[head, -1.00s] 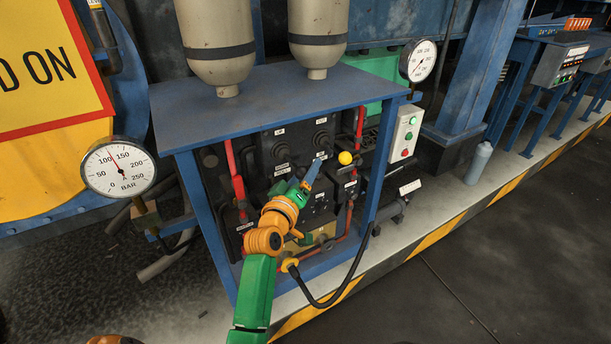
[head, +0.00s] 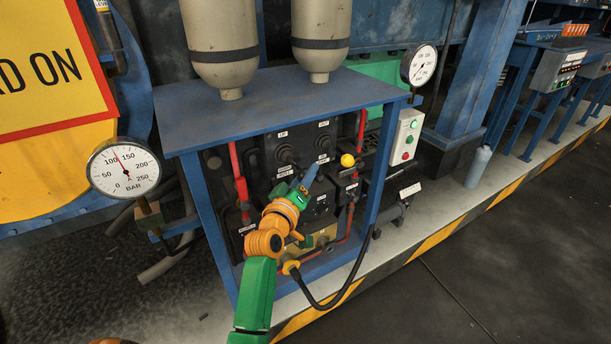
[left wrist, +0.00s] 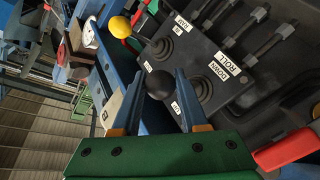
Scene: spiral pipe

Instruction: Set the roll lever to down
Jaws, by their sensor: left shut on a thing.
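The roll lever's black ball knob (left wrist: 160,84) sits between the two blue fingers of my left gripper (left wrist: 161,88) in the left wrist view. The gripper is shut on it. Its round rubber boot (left wrist: 203,90) is on the dark control panel, beside white labels reading ROLL and DOWN (left wrist: 223,65). In the head view my left gripper (head: 311,174) is at the front of the panel, and its fingers hide the knob there. The lever's exact tilt is hard to tell. My right gripper does not show.
The panel is inside a blue frame with a tabletop (head: 270,105). A second boot (left wrist: 159,49) is close beside the roll lever. A yellow ball knob (head: 347,160) and red pipes (head: 238,175) are nearby. A black cable (head: 345,285) hangs at the front right.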

